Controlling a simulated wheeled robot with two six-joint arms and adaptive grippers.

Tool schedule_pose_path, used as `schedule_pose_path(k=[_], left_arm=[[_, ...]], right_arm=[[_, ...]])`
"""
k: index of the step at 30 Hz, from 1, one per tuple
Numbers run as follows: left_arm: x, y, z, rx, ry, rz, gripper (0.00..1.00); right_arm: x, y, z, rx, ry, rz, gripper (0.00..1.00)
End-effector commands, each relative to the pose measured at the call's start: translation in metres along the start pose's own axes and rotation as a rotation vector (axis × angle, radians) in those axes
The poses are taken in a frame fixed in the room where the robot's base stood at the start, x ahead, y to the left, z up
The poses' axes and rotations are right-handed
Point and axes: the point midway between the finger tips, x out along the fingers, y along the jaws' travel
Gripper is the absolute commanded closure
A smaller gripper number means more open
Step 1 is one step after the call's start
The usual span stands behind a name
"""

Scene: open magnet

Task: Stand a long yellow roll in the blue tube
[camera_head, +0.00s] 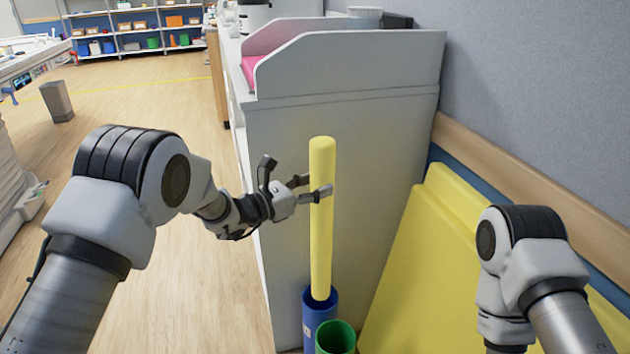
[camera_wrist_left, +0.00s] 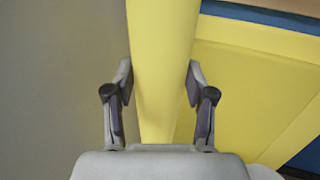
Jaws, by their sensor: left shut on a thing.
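A long yellow roll (camera_head: 321,230) stands nearly upright, with its lower end at the mouth of the blue tube (camera_head: 317,312). The lower end appears to be just inside the rim; how deep it sits I cannot tell. My left gripper (camera_head: 318,189) is shut on the roll above its middle. In the left wrist view the roll (camera_wrist_left: 160,70) runs between the two fingers of the left gripper (camera_wrist_left: 158,85). My right arm shows at the right, but its gripper is out of the picture.
A green tube (camera_head: 335,337) stands in front of the blue tube. A pale cabinet side (camera_head: 370,140) is close behind the roll. A large yellow mat (camera_head: 425,260) leans along the wall at the right. The wooden floor (camera_head: 180,290) at the left is open.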

Motion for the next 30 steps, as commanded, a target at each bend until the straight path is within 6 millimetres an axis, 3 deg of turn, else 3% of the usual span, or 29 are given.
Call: schedule_pose_path(k=[30], left_arm=[[0.000, 0.001, -0.101, 0.000, 0.000, 0.000, 0.88]], right_arm=[[0.072, 0.001, 0.000, 0.000, 0.000, 0.000, 0.60]])
